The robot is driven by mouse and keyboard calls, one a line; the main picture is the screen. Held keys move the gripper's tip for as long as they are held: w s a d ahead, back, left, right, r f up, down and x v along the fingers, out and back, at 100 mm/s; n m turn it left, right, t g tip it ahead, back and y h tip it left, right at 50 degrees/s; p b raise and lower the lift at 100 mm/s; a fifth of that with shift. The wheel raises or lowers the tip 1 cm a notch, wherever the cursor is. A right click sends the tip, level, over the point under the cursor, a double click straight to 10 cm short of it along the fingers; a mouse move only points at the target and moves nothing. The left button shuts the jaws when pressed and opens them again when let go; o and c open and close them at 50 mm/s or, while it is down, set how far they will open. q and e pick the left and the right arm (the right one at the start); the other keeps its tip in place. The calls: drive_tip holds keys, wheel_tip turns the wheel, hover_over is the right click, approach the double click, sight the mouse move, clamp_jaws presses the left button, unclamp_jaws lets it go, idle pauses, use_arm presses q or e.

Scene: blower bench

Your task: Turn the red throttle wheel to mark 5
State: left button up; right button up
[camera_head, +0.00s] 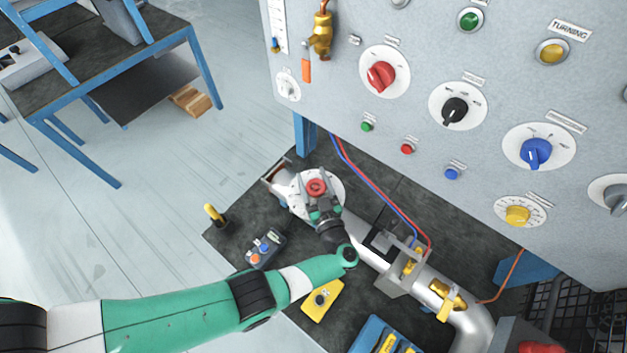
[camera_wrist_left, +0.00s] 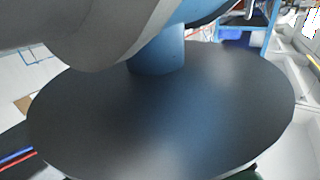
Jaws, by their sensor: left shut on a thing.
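The red throttle wheel (camera_head: 316,186) sits on a round white plate (camera_head: 336,184) on the silver pipe assembly, low in the middle of the head view. Marks on the plate are too small to read, and my gripper covers part of it. My left gripper (camera_head: 318,190) reaches in from the lower left with its fingers around the wheel, shut on it. The left wrist view is mostly filled by a large dark disc (camera_wrist_left: 170,115) and a blue post; the wheel cannot be made out there. My right gripper is not in view.
A grey control panel (camera_head: 450,60) with several knobs and buttons stands behind the bench. A small button box (camera_head: 265,248), a yellow device (camera_head: 322,300) and a yellow-handled tool (camera_head: 213,214) are on the dark bench. Red and blue hoses run to the pipe.

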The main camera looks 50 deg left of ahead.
sight(319, 197)
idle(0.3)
use_arm(q)
drive_tip(key=o, duration=1.4)
drive_tip(key=v, duration=1.1)
drive_tip(key=shift+d, duration=0.3)
drive_tip(key=shift+s, duration=0.1)
